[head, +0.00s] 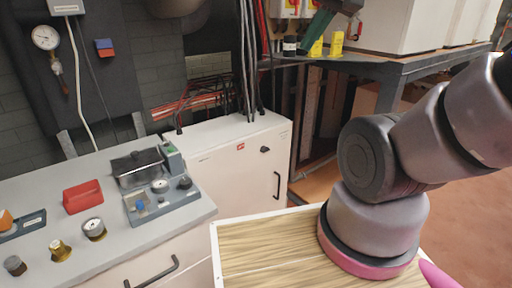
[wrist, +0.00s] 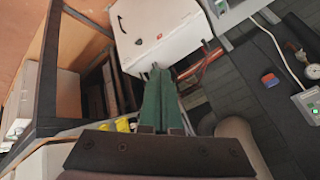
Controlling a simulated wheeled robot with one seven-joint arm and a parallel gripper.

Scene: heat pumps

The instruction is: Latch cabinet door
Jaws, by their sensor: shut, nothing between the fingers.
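The white cabinet (head: 225,165) stands in the middle of the head view, and its door looks flush with the front. A black latch knob (head: 265,149) is at the upper right of the door, with a black bar handle (head: 277,185) below it. I cannot tell the latch's position. In the wrist view the cabinet (wrist: 178,28) is at the top, with the knob (wrist: 139,41) small on its face. My gripper (head: 305,48) has green fingers, shut and empty. It is up and to the right of the cabinet, apart from it. The fingers also show in the wrist view (wrist: 157,75).
A grey bench (head: 130,225) with gauges and a red box (head: 83,197) is at left. Black cables (head: 247,70) drop behind the cabinet's top. A dark metal table (head: 400,68) is at the back right. A wood-topped surface (head: 265,250) lies in front.

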